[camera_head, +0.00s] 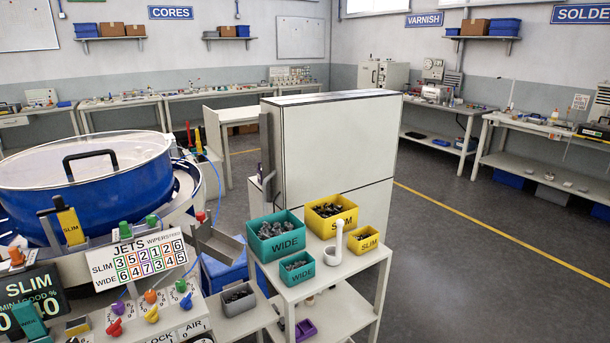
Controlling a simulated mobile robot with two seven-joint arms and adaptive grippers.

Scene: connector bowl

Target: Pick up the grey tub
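The grey tub (239,300) is a small open box holding dark small parts. It sits on a low white surface between the control panel and the white trolley, below the grey metal chute (216,242). Its top is open and its front wall shows. Neither of my grippers is in view.
A blue bowl feeder (95,205) and control panel (160,320) stand left. Grey floor (470,270) is open at right.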

